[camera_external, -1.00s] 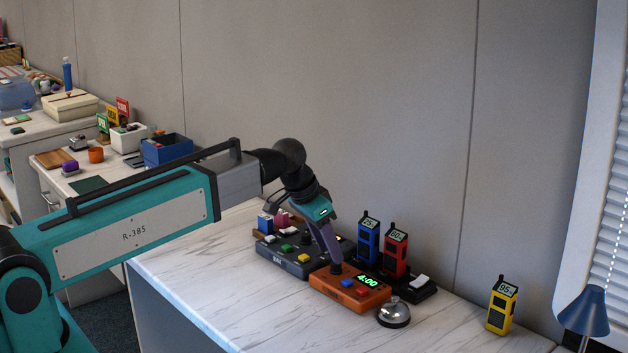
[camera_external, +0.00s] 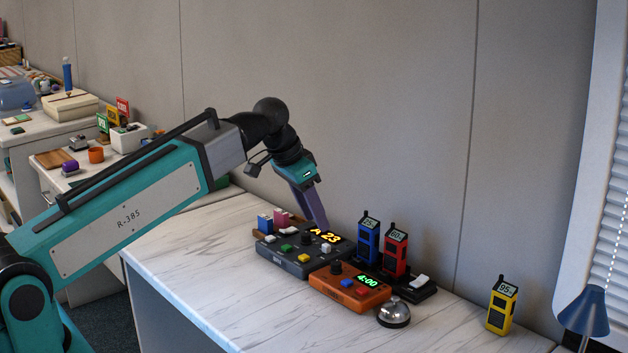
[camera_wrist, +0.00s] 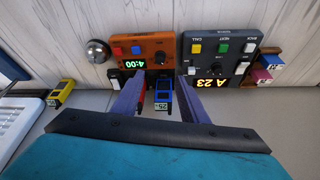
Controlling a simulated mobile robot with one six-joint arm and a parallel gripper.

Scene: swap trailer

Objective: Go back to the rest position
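My gripper (camera_external: 318,224) hangs in the air above the back of the dark grey control box (camera_external: 300,262), its purple fingers pointing down and to the right. In the wrist view my gripper (camera_wrist: 160,78) has its two fingers apart with nothing held between them. An orange timer (camera_external: 362,294), with a black knob and a green 4:00 display, sits to the right of the grey box, apart from my fingers. The grey box shows "A 23" in yellow.
Blue (camera_external: 368,238) and red (camera_external: 395,252) radios stand upright in a black charger (camera_external: 424,292) behind the timer. A silver bell (camera_external: 393,312) is at its right, a yellow radio (camera_external: 501,306) farther right. The marble counter's front left (camera_external: 200,265) is clear.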

